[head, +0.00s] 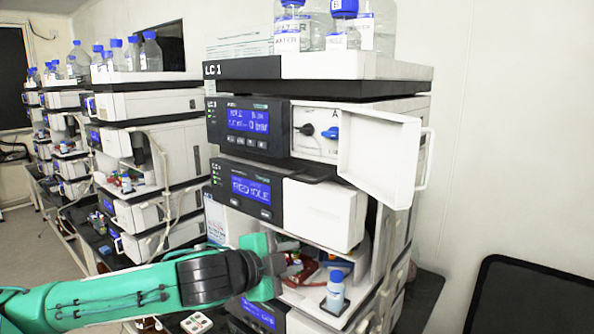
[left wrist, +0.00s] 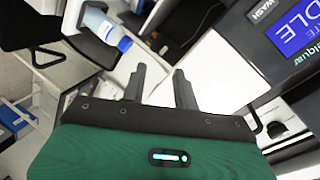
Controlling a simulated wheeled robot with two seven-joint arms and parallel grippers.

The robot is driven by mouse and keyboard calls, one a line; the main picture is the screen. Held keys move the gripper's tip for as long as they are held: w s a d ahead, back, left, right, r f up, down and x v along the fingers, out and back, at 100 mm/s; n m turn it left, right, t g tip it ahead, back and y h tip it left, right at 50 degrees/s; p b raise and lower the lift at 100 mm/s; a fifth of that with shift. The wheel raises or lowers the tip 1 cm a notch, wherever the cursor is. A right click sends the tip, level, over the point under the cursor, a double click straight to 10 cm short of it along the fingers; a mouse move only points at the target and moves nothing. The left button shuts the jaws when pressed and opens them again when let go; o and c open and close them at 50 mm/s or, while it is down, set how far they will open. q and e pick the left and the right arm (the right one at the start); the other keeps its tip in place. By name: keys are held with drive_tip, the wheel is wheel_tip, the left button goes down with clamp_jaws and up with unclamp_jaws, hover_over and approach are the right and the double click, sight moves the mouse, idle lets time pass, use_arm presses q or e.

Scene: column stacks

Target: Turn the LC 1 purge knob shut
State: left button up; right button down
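The LC 1 stack (head: 243,68) stands right of centre in the head view. Its upper module has its white door (head: 378,158) swung open to the right. In the opening are a black knob (head: 306,129) and a blue knob (head: 331,133) beside an "A" mark; no readable label tells which one is the purge knob. My left gripper (head: 290,262) is low at the front of the stack, well below both knobs. In the left wrist view its two fingers (left wrist: 158,88) are apart with nothing between them. Neither knob can be made out there. My right gripper is out of view.
A blue-capped bottle (head: 335,291) stands in the lower open bay near my left gripper; a blue-capped bottle (left wrist: 106,27) shows in the wrist view. Bottles (head: 290,25) stand on top of the stack. Other stacks (head: 150,150) stand left. A black panel (head: 532,296) is at lower right.

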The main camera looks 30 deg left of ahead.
use_arm(q)
wheel_tip(320, 180, up, 14)
drive_tip(key=s+a+f+m+t, duration=0.1)
drive_tip(key=s+a+m+t, duration=0.1)
drive_tip(key=m, duration=0.1)
drive_tip(key=m+t, duration=0.1)
drive_tip(key=t, duration=0.1)
approach(302, 131)
drive_tip(key=s, duration=0.6)
drive_tip(key=shift+y, duration=0.3)
drive_tip(key=shift+w+d+r+p, duration=0.1)
drive_tip(key=shift+w+p, duration=1.1)
drive_tip(key=shift+w, duration=1.35)
drive_tip(key=shift+w+d+r+p, duration=0.1)
drive_tip(key=shift+w+p, duration=1.05)
drive_tip(key=shift+w, duration=1.35)
drive_tip(key=shift+w+d+p, duration=0.1)
drive_tip(key=shift+w+p, duration=0.2)
drive_tip(key=shift+w, duration=0.75)
drive_tip(key=shift+w+d+p, duration=0.15)
drive_tip(key=shift+w+p, duration=0.1)
drive_tip(key=shift+w, duration=0.8)
drive_tip(key=shift+c, duration=0.4)
clamp_jaws()
